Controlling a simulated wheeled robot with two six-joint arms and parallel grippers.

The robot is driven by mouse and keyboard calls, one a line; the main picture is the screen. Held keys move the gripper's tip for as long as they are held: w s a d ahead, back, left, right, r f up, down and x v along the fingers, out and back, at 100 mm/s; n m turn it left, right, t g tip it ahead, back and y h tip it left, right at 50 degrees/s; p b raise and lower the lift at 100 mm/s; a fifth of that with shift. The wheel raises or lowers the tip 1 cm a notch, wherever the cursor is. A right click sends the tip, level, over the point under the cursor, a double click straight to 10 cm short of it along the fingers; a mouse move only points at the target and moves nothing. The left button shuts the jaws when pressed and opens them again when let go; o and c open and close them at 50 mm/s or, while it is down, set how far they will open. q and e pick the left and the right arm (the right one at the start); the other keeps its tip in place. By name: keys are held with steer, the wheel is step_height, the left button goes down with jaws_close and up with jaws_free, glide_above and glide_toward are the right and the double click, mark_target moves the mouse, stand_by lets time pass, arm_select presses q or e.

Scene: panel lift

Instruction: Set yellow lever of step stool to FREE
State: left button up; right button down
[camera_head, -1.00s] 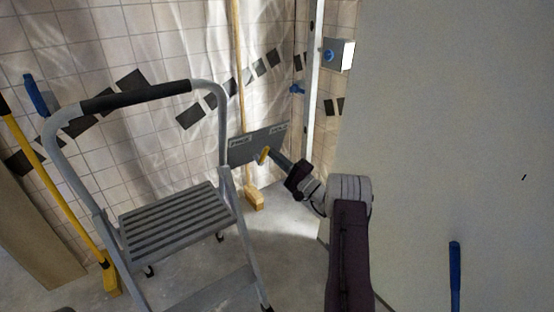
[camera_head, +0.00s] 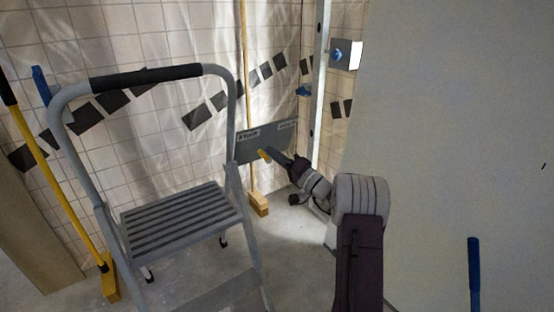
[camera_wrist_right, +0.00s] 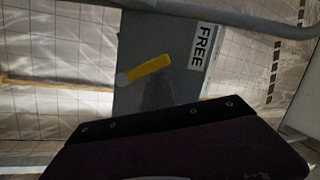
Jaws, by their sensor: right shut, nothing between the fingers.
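The grey step stool (camera_head: 182,219) stands left of centre in the head view. A grey plate (camera_head: 252,150) with two white labels is at its right side rail. A short yellow lever (camera_head: 265,153) sits on the plate. In the right wrist view the yellow lever (camera_wrist_right: 148,69) slants up to the right from its pivot, its tip pointing toward the FREE label (camera_wrist_right: 203,46) with a gap between. My right gripper (camera_head: 279,157) is shut and empty, its tips close beside the lever; I cannot tell whether they touch. My left gripper is not in view.
A large pale panel (camera_head: 455,140) fills the right side. A yellow-handled broom (camera_head: 55,190) leans at the left, and a wooden pole with a block foot (camera_head: 259,204) stands behind the stool. A grey box with a blue knob (camera_head: 346,54) is on the wall.

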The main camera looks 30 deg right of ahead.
mark_target(270, 135)
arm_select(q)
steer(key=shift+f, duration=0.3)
arm_select(e)
steer(key=shift+a, duration=0.15)
stand_by(0.3)
